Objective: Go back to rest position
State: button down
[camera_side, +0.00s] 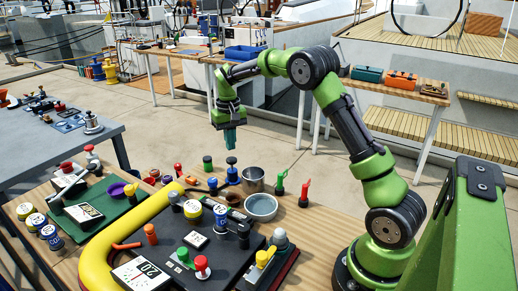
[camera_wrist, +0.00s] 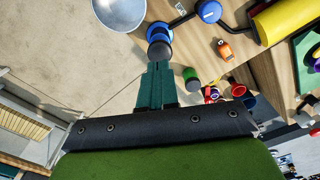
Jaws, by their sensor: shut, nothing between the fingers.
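My gripper (camera_side: 230,137) hangs from my green arm in the side view, above the far edge of the wooden table (camera_side: 300,237). Its teal fingers point down and hold nothing. In the wrist view the fingers of my gripper (camera_wrist: 158,75) are together. The tips of the fingers overlap a blue and dark round-topped piece (camera_wrist: 159,40) in the picture; the side view shows my gripper apart from and above the things on the table.
The table bears a yellow tube (camera_side: 97,255), a metal pot (camera_side: 252,180), a grey bowl (camera_side: 261,207), a green mat (camera_side: 112,207) and several knobbed pieces. A grey table (camera_side: 45,160) stands at left. Behind, a bench holds coloured boxes (camera_side: 400,80). The floor behind my gripper is clear.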

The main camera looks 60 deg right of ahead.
jog(key=shift+r, duration=0.95)
jog(key=shift+w, duration=0.1)
jog(key=shift+s+a+f, duration=0.45)
jog(key=shift+s+f, duration=0.2)
jog(key=shift+s, duration=0.2)
jog(key=s+a+r+n+t+y, duration=0.1)
jog(key=s+a+r+t, duration=0.2)
jog(key=s+a+r, duration=0.2)
jog(key=s+a+r+n+t+y, duration=0.1)
jog(key=s+a+r+t, duration=0.3)
jog(key=s+a, duration=0.8)
jog(key=s+r, duration=0.2)
jog(key=s, duration=0.5)
jog(key=shift+a+r, duration=0.2)
jog(key=shift+a, duration=0.1)
